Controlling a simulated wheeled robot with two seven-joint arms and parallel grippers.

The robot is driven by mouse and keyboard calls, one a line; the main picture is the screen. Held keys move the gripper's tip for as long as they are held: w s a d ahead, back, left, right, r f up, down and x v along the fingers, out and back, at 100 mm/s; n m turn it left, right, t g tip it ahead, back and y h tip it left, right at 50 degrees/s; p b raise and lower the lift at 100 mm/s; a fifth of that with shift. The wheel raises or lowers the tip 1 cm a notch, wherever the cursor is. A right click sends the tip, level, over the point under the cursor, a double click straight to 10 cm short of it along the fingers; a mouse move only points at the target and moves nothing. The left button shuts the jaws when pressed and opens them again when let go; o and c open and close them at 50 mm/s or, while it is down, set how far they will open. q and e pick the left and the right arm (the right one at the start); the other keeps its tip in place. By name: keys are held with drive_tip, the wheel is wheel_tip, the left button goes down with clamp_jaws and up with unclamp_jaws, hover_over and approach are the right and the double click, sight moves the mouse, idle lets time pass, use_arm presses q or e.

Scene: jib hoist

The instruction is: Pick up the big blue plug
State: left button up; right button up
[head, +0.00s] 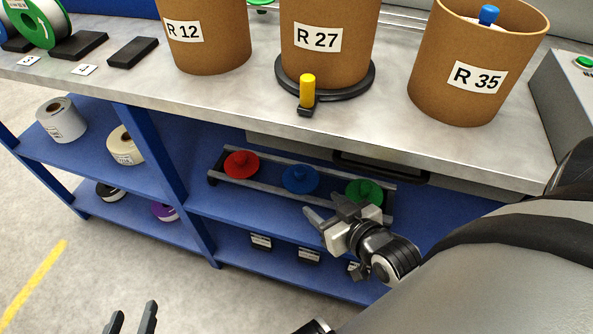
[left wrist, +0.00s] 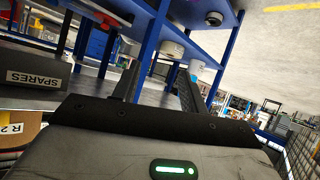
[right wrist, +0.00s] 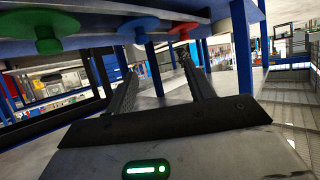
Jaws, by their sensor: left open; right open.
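The big blue plug (head: 300,179), a disc with a knob, sits in a metal rail rack between a red plug (head: 241,163) and a green plug (head: 364,190). The blue plug also shows in the right wrist view (right wrist: 138,26), beyond the fingers and apart from them. My right gripper (head: 322,210) is open and empty, just in front of the rack, below the blue and green plugs in the head view. My left gripper (head: 131,318) is open and empty, low at the bottom left, far from the rack.
The rack is on a blue shelf (head: 205,205) under the grey worktop (head: 225,100), whose edge overhangs it. Brown drums R 12 (head: 205,50), R 27 (head: 325,60) and R 35 (head: 470,95) stand above. A blue knob (head: 488,14) shows inside R 35. Spools (head: 62,120) lie left.

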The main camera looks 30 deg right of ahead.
drive_tip(key=d+f+h, duration=0.1)
drive_tip(key=d+f, duration=0.1)
drive_tip(key=d, duration=0.1)
drive_tip(key=b, duration=0.3)
approach(304, 174)
drive_tip(key=shift+m, duration=0.4)
drive_tip(key=x, duration=0.4)
drive_tip(key=shift+w+f, duration=0.1)
drive_tip(key=shift+w, duration=0.05)
drive_tip(key=shift+w+f, duration=0.2)
drive_tip(key=shift+w, duration=0.25)
drive_tip(key=b+x, duration=0.1)
drive_tip(key=x, duration=0.3)
drive_tip(key=shift+w+f+b, duration=0.2)
drive_tip(key=shift+w+b, duration=0.1)
drive_tip(key=shift+w, duration=0.05)
use_arm(q)
wheel_tip(304, 174, down, 7)
drive_tip(key=d+g, duration=0.1)
drive_tip(key=shift+w+d, duration=0.2)
drive_tip(key=shift+w, duration=0.1)
use_arm(e)
drive_tip(key=c, duration=1.1)
